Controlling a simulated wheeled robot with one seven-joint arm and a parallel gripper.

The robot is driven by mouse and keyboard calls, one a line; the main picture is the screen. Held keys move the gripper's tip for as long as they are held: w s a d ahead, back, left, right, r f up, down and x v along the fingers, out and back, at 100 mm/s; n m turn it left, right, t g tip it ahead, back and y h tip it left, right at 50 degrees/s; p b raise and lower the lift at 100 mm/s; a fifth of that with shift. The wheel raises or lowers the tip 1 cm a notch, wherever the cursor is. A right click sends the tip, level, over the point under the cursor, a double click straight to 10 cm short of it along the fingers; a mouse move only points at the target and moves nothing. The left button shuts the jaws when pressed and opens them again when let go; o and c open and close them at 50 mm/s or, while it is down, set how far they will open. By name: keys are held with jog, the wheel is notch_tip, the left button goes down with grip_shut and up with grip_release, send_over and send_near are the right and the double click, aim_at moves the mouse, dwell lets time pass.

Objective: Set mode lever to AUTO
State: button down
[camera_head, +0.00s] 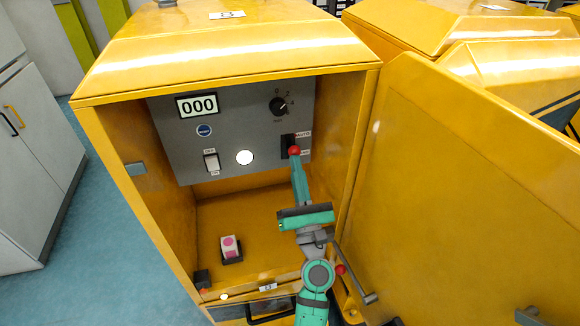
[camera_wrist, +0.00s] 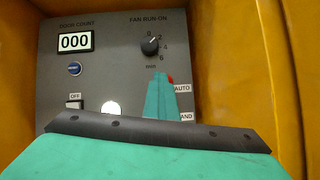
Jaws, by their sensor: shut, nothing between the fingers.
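The mode lever shows as a red ball knob (camera_head: 294,150) in a dark slot on the grey control panel (camera_head: 240,125) inside the yellow cabinet. AUTO is printed beside the slot's upper end, with a second label below it. The lever's exact position is unclear. My gripper (camera_head: 297,161) is shut and empty, with its tips just below or against the knob; contact cannot be told. It covers part of the slot in the wrist view (camera_wrist: 160,80).
The open yellow door (camera_head: 470,190) stands to the right, close to my arm. The panel also bears a rotary dial (camera_head: 278,106), a counter display (camera_head: 198,106), a white rocker switch (camera_head: 211,162) and a round white lamp (camera_head: 245,157). A pink-and-white block (camera_head: 230,246) sits on the cabinet floor.

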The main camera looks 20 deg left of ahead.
jog(key=s+d+r, duration=0.2)
jog(key=s+d, duration=0.4)
jog(key=s, duration=0.3)
jog(key=shift+s, duration=0.35)
dwell(0.6)
